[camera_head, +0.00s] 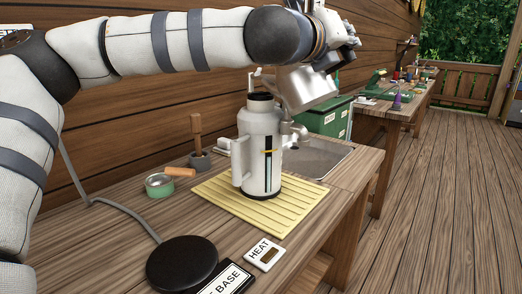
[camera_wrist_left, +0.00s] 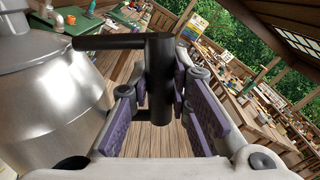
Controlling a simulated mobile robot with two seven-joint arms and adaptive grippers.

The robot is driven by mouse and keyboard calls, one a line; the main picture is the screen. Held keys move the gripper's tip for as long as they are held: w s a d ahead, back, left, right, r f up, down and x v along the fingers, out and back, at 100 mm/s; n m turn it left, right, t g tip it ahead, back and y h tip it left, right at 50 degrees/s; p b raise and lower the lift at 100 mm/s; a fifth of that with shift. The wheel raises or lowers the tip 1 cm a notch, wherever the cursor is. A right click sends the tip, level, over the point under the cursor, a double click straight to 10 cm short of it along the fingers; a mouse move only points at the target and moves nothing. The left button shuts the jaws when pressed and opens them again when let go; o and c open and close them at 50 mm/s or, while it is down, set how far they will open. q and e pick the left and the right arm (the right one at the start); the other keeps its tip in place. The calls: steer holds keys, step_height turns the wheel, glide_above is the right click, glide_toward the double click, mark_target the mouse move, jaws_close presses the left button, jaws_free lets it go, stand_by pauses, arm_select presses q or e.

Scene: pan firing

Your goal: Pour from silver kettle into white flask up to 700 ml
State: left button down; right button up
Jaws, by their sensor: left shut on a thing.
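The white flask (camera_head: 257,150) stands upright on a yellow slatted mat (camera_head: 224,205), with a dark open mouth. Its front has a vertical sight strip with a yellow mark; the strip looks dark above and paler below, and its exact level is too small to read. The silver kettle (camera_head: 305,90) is tilted above and just right of the flask, with its spout end close to the flask's mouth. I cannot make out a stream. My left gripper (camera_head: 345,42) is shut on the kettle's black handle (camera_wrist_left: 158,80), between purple finger pads; the kettle body (camera_wrist_left: 50,95) fills the left of the wrist view.
A black round plate (camera_head: 182,262) and a HEAT switch (camera_head: 264,254) are at the bench front. Behind the flask are a sink (camera_head: 318,158) and a green box (camera_head: 327,119).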

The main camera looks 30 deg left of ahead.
arm_select(q)
steer(key=shift+a+r, duration=0.1)
steer(key=shift+r, duration=0.5)
steer(key=shift+a+r+n, duration=0.2)
steer(key=shift+r+n, duration=0.2)
steer(key=shift+r, duration=0.3)
steer(key=shift+a+r+n, duration=0.2)
steer(key=shift+r+n, duration=0.1)
steer(key=shift+r, duration=0.15)
steer(key=shift+a+r+n, duration=0.3)
steer(key=shift+r, duration=0.1)
stand_by(4.4)
